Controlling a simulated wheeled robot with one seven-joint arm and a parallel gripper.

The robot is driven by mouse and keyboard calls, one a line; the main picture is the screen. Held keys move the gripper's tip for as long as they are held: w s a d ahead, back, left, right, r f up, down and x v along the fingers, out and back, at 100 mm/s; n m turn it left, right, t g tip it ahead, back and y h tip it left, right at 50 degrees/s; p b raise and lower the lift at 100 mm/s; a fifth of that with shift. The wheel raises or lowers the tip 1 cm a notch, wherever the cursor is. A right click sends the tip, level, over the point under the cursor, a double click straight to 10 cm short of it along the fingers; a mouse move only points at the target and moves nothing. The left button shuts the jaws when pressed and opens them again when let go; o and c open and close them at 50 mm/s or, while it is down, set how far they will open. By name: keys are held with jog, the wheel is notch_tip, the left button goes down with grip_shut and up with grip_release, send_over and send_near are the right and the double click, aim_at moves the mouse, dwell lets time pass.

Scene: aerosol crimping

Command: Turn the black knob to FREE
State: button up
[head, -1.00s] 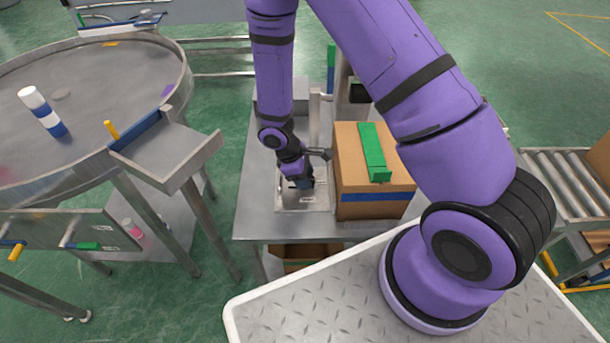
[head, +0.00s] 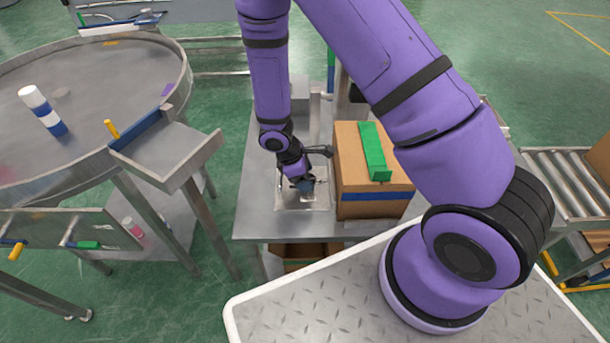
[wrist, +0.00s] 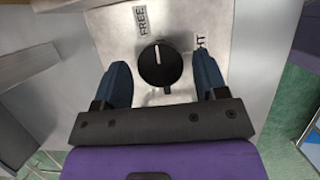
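The round black knob (wrist: 161,66) sits on a pale metal plate (wrist: 110,28) in the wrist view. Its white pointer line points up in the picture, between the FREE label (wrist: 141,20) at upper left and a partly hidden label ending in "HT" (wrist: 200,45) at right. My gripper (wrist: 160,63) is open, its two blue fingers on either side of the knob with a visible gap to each. In the head view my gripper (head: 304,186) is low over the plate on the metal table, and it hides the knob there.
A cardboard box (head: 350,178) with a green block (head: 374,152) on top stands close to the right of my gripper. The metal table (head: 254,215) is clear to the left. A round table (head: 90,85) with a blue-and-white can (head: 42,111) stands farther left.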

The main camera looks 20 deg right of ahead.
jog(key=shift+r, duration=0.1)
jog(key=v, duration=1)
jog(key=shift+r, duration=0.3)
jog(key=shift+a, duration=0.1)
